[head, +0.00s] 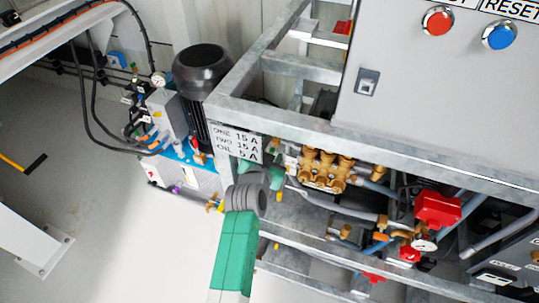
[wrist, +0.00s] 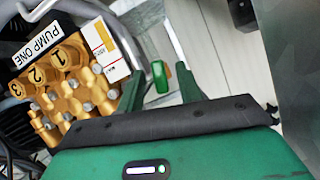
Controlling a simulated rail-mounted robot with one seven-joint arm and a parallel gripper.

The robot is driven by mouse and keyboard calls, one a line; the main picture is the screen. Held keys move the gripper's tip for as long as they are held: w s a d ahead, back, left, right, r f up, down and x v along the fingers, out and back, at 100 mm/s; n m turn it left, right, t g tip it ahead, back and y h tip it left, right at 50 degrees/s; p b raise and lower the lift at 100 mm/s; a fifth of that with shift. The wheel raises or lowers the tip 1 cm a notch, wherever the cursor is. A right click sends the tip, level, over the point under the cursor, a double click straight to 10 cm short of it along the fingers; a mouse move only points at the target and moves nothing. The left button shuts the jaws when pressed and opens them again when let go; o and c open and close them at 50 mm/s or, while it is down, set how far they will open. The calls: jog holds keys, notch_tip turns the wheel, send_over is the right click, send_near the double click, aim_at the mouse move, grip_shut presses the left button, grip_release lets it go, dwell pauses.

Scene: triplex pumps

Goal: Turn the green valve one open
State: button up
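The green valve handle (wrist: 159,77), a small green lever with a yellowish edge, shows in the wrist view between my gripper's two fingers, against a pale background. My gripper (wrist: 139,42) is open, one finger on each side of the handle. I cannot tell whether either finger touches it. The brass pump (wrist: 68,85) labelled PUMP ONE is just left of my gripper. In the head view my green arm reaches up to the frame, and its grey wrist hides part of that area. I cannot make out the valve handle for certain there.
The brass pump block (head: 325,170) sits under the metal frame rail (head: 300,125), right of my wrist. A sign (head: 236,143) hangs just above my wrist. A grey control cabinet (head: 430,90) stands upper right. Red parts (head: 437,208) and pipes crowd the lower right. Open floor lies left.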

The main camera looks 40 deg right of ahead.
jog(key=p+v, duration=0.2)
jog(key=v, duration=0.5)
jog(key=shift+s+a+p, duration=0.2)
jog(key=shift+a+p, duration=0.15)
jog(key=shift+p, duration=0.05)
jog(key=shift+d, duration=0.1)
jog(key=c, duration=0.5)
jog(key=f+t+y, duration=0.1)
jog(key=f+y, duration=0.1)
jog(key=f, duration=0.1)
jog(key=w+d+f+t+y+p, duration=0.1)
jog(key=y, duration=0.1)
jog(key=shift+d+f+t, duration=0.1)
jog(key=shift+f+t, duration=0.2)
jog(key=shift+f, duration=0.1)
grip_shut()
jog(key=s+d+m+t+y+p, duration=0.1)
jog(key=s+d+m+t+p, duration=0.3)
jog(key=s+m+t, duration=0.7)
jog(key=w+d+r+n+g+b, duration=0.1)
jog(key=w+b, duration=0.3)
jog(key=w, duration=0.6)
jog(key=shift+w+d+r+n+g, duration=0.2)
jog(key=shift+d+r+n+g, duration=0.1)
jog(key=shift+d+r+g, duration=0.25)
